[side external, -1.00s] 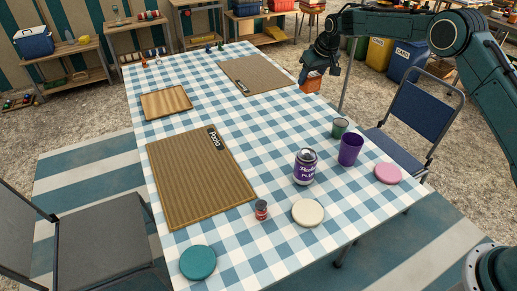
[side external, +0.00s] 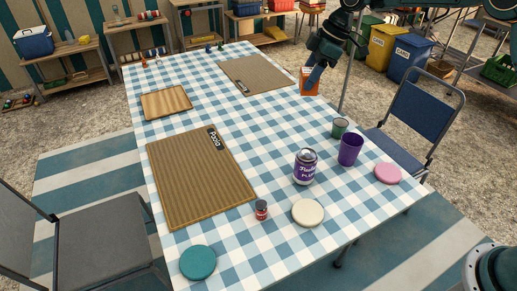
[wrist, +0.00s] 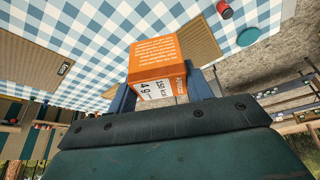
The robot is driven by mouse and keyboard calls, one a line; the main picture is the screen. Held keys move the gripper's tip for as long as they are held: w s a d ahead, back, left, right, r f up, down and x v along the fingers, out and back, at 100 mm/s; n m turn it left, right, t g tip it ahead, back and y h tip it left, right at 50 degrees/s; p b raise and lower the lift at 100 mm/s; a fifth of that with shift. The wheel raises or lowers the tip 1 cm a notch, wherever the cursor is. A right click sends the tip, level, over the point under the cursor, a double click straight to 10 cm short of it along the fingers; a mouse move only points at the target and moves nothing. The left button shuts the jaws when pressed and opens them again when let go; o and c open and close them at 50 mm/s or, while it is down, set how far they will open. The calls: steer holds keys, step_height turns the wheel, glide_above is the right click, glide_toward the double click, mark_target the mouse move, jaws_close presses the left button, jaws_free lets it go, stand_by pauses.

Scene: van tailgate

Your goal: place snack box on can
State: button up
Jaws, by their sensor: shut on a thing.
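An orange snack box (side external: 309,83) is held in my gripper (side external: 316,72) at the far right edge of the checked table. In the wrist view the orange box (wrist: 158,62) sits between the two fingers of my gripper (wrist: 160,88), with a printed white face towards the camera. The purple can (side external: 305,167) stands upright on the table, well nearer the side camera than the box and apart from it. Part of the box is hidden behind the gripper.
A purple cup (side external: 350,150) and a green cup (side external: 340,128) stand right of the can. A cream disc (side external: 308,213), a pink disc (side external: 388,173) and a small red jar (side external: 261,210) lie around it. A blue chair (side external: 424,108) is at the right edge.

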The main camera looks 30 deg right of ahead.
steer(key=s+a+r+n+g, duration=0.2)
steer(key=s+r+n, duration=0.1)
steer(key=s+n, duration=0.2)
steer(key=shift+s+a+r+n, duration=0.2)
steer(key=shift+s+r+n, duration=0.1)
steer(key=shift+s, duration=0.65)
steer(key=shift+y, duration=0.3)
glide_toward(301, 156)
steer(key=shift+w+a+r, duration=0.1)
steer(key=shift+a+r, duration=0.15)
steer(key=shift+a, duration=0.6)
steer(key=shift+f, duration=0.1)
steer(key=shift+f, duration=2.05)
steer(key=shift+f, duration=0.1)
steer(key=o, duration=1)
